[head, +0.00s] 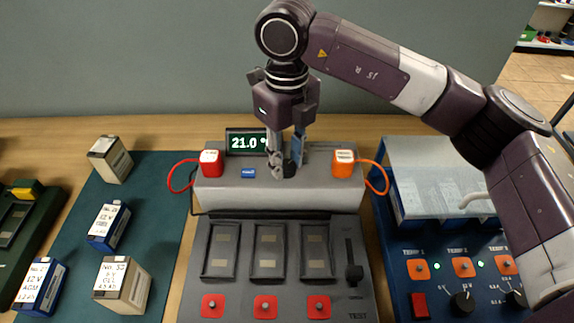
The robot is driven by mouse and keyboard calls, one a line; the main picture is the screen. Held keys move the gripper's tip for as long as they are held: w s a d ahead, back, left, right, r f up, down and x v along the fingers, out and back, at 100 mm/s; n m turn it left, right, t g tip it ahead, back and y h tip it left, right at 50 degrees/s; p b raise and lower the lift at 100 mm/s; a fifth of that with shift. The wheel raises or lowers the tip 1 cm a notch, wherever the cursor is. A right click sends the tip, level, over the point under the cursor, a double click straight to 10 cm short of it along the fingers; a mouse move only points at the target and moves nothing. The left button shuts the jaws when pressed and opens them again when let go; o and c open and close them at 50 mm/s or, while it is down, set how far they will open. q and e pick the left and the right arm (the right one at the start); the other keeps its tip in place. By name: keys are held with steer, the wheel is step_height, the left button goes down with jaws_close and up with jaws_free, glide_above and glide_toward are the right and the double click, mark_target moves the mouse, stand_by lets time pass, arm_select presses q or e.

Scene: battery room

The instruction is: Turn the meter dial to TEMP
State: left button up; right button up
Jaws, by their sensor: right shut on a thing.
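The meter (325,196) is a grey box at the back middle of the bench. Its display (246,143) reads "21.0" with a degree sign, partly cut off by my gripper. My right gripper (287,166) points down from above and is shut on the dark meter dial (290,168) on the meter's top. The fingers hide most of the dial and any marks around it, so I cannot read its pointer. My left gripper is not in view.
A red plug (210,163) and an orange plug (344,162) with cables flank the dial. In front is a grey test panel (345,230) with a slider and red buttons. Several batteries stand on the green mat (160,200) at left. A blue tester (395,268) is at right.

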mark_target(287, 165)
steer(key=shift+w+m+b, duration=0.1)
steer(key=shift+m+b, duration=0.25)
steer(key=shift+m, duration=0.35)
steer(key=shift+r, duration=0.1)
steer(key=o, duration=1.2)
steer(key=shift+c, duration=0.2)
step_height(287, 165, up, 12)
